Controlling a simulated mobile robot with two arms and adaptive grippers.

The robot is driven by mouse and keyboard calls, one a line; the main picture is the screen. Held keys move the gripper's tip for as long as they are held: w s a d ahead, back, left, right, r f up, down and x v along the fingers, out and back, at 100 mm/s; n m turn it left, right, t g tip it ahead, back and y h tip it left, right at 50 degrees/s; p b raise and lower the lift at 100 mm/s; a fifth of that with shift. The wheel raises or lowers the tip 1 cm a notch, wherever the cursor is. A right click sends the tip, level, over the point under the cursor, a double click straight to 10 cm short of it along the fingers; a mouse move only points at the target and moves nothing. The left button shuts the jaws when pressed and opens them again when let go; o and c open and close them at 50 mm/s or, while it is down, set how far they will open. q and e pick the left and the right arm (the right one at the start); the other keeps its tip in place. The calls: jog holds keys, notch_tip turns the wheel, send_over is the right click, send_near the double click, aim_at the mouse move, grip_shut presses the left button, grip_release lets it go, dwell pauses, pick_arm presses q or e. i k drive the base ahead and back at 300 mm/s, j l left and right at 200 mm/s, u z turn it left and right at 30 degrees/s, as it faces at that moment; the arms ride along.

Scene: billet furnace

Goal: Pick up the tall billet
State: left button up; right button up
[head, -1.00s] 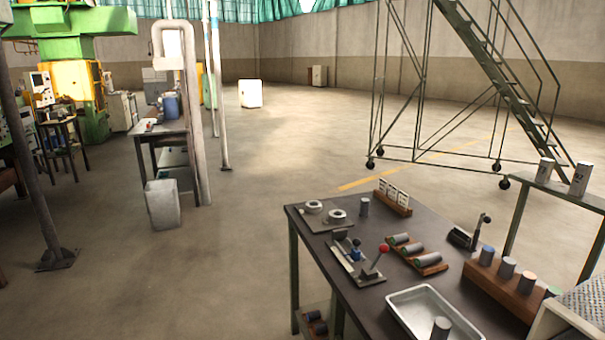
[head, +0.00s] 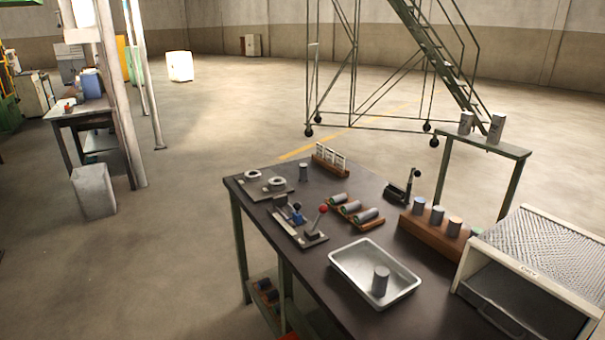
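Several grey metal cylinders stand or lie on the dark workbench (head: 345,255) in the head view. One cylinder (head: 380,281) stands upright in the shallow metal tray (head: 343,275). Several upright cylinders with differently coloured tops stand in a brown wooden block (head: 427,234) at the right. More cylinders lie in a low wooden rack (head: 358,222) in the middle. I cannot tell for certain which one is the tall billet. Neither of my grippers is in view.
A lever fixture (head: 311,235) with a red knob and a plate with two rings (head: 265,187) are at the bench's left. A mesh-topped box (head: 545,255) stands at the right. Two cans stand on a green-legged stand (head: 480,143) behind. Open floor lies left of the bench.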

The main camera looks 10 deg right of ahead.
aim_at(304, 166)
jog(key=i+j+u, duration=0.1)
jog(key=j, duration=0.15)
jog(key=i+j+u, duration=0.1)
jog(key=j, duration=0.15)
jog(key=i+j+u, duration=0.15)
jog(key=i+j, duration=0.3)
jog(key=i+j+u, duration=0.15)
jog(key=i+j, duration=0.25)
jog(key=i+j+u, duration=0.15)
jog(key=i+j, duration=0.15)
jog(key=i, duration=0.3)
jog(key=i+j+u, duration=0.1)
jog(key=i+j, duration=0.2)
jog(key=i, duration=0.2)
jog(key=i+z, duration=0.6)
jog(key=z, duration=0.15)
jog(key=i+j+z, duration=0.1)
jog(key=i+z, duration=0.3)
jog(key=i+j+z, duration=0.2)
jog(key=z, duration=0.15)
